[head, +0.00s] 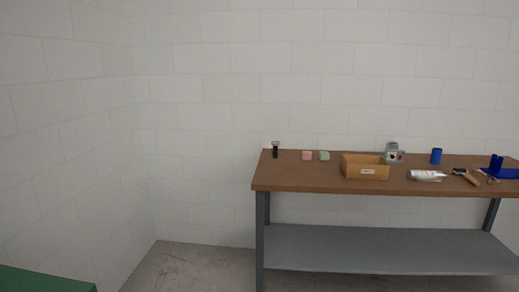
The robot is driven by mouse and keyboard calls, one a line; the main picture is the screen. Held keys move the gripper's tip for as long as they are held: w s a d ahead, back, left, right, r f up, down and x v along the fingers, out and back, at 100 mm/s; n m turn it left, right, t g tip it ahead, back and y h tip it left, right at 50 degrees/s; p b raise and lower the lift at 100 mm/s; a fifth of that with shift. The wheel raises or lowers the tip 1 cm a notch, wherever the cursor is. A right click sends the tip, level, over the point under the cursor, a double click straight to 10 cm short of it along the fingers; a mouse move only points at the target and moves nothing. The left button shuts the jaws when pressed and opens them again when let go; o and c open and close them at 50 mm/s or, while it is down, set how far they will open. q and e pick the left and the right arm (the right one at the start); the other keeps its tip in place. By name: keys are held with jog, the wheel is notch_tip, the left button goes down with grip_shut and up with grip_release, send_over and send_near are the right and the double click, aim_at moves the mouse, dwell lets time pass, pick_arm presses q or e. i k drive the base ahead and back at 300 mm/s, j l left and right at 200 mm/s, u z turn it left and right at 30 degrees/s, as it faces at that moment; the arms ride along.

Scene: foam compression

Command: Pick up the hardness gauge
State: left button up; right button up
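A small upright black item with a grey top (275,149) stands at the left end of the workbench (300,176); it looks like the hardness gauge, but it is too small to be sure. A pink foam block (307,155) and a green foam block (324,155) lie just right of it, apart from it. A grey device with a red spot (395,153) stands further right at the back. Neither of my grippers is in view.
A tan box with a label (366,170) sits at the bench's middle. Right of it are a clear-and-white item (428,175), a blue cylinder (436,156), hand tools (467,177) and a blue holder (499,170). The lower shelf (380,248) is empty. A green surface (40,282) shows bottom left.

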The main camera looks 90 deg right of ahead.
aim_at(275, 144)
jog(key=z, duration=2.95)
jog(key=i+j, duration=0.15)
jog(key=i, duration=0.35)
jog(key=i+j, duration=0.15)
jog(key=i, duration=0.35)
jog(key=i+j, duration=0.15)
jog(key=i, duration=0.3)
